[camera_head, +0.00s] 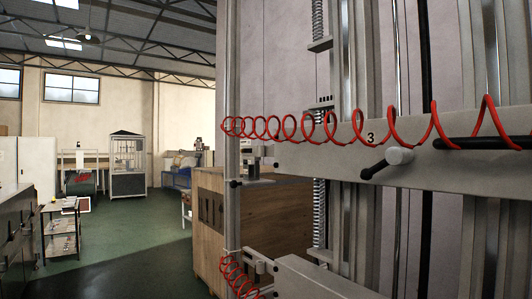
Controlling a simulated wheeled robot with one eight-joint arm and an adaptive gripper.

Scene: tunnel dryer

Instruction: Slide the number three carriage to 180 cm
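The number three carriage (330,162) is a grey horizontal beam on the right, marked with a black 3. A light grey round knob with a black lever (385,162) sits on its face just below the number. A black bar (480,143) runs along its right part to the picture's edge. A red coiled hose (289,127) stretches across the front of the beam and partly covers it. The carriage crosses upright metal rails (355,235). My gripper is not in view. I see no readable centimetre scale or 180 mark.
A second grey beam (305,280) with another red coil (238,276) lies lower down. A wooden crate (210,220) stands behind the rails. A small shelf cart (60,232) and grey cabinets (15,240) stand at left. Green floor (130,240) is clear between them.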

